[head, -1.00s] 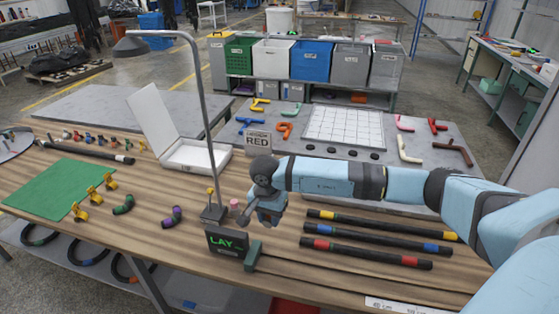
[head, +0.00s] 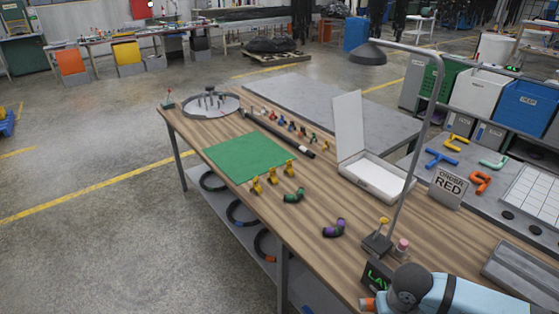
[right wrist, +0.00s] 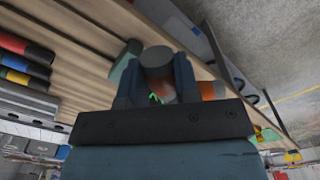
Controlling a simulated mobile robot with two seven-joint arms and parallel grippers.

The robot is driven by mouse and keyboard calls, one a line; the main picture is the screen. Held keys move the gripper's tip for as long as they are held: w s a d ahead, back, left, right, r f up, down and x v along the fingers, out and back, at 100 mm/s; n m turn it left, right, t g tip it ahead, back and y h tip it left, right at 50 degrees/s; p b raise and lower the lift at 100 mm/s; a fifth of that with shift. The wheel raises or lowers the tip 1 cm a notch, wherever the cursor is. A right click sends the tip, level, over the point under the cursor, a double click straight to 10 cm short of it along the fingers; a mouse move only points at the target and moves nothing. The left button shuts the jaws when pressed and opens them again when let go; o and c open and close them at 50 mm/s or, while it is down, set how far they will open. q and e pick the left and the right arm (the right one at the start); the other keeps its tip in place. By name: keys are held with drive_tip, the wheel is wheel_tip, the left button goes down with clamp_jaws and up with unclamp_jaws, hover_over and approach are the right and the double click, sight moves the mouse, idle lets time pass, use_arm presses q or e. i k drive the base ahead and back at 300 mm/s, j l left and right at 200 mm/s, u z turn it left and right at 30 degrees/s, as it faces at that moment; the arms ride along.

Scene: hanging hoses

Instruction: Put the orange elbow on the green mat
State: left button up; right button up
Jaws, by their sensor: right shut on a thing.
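The green mat (head: 250,156) lies flat on the left part of the wooden table, with nothing on its middle. My right gripper (right wrist: 157,72) is shut on a dark elbow with an orange part, the orange elbow (right wrist: 212,90). Its dark round end sticks out between the fingers, and the fingers hide part of it. In the head view, the elbow's orange end (head: 367,304) shows at the bottom edge beside my right wrist, well away from the mat. My left gripper is not in view.
Yellow fittings (head: 272,176) stand along the mat's near edge. A green-banded elbow (head: 294,195) and a purple-banded elbow (head: 334,228) lie between mat and lamp (head: 405,155). A white open box (head: 376,180) stands behind. A black hose (head: 280,133) lies beyond the mat.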

sight(241, 148)
drive_tip(key=i+j+z, duration=0.1)
drive_tip(key=i+j, duration=0.75)
drive_tip(key=i+j+z, duration=0.15)
drive_tip(key=i+j, duration=0.75)
drive_tip(key=i+j+z, duration=0.15)
drive_tip(key=i+j, duration=0.3)
drive_tip(key=j, duration=0.15)
drive_tip(key=i+j, duration=0.35)
drive_tip(key=j, duration=0.15)
drive_tip(key=i+j+z, duration=0.15)
drive_tip(key=i+j, duration=0.25)
drive_tip(key=j, duration=0.15)
